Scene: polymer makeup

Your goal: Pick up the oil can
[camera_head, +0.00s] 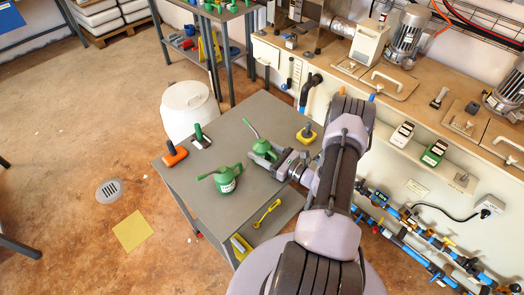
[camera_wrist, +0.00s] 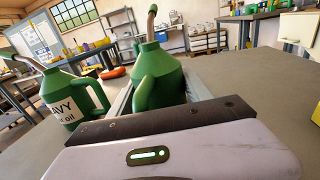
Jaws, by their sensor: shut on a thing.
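A green oil can (camera_head: 262,149) with a long thin spout stands at the middle of the grey table, between the fingers of my gripper (camera_head: 276,158). My gripper is shut on this can, which fills the space between the fingers in the wrist view (camera_wrist: 158,72). I cannot tell whether its base is clear of the table. A second green oil can (camera_head: 226,180) stands apart to the left and nearer. Its white label, reading "HEAVY" and "oil", shows in the wrist view (camera_wrist: 72,98).
A long workbench (camera_head: 410,100) runs along the right.

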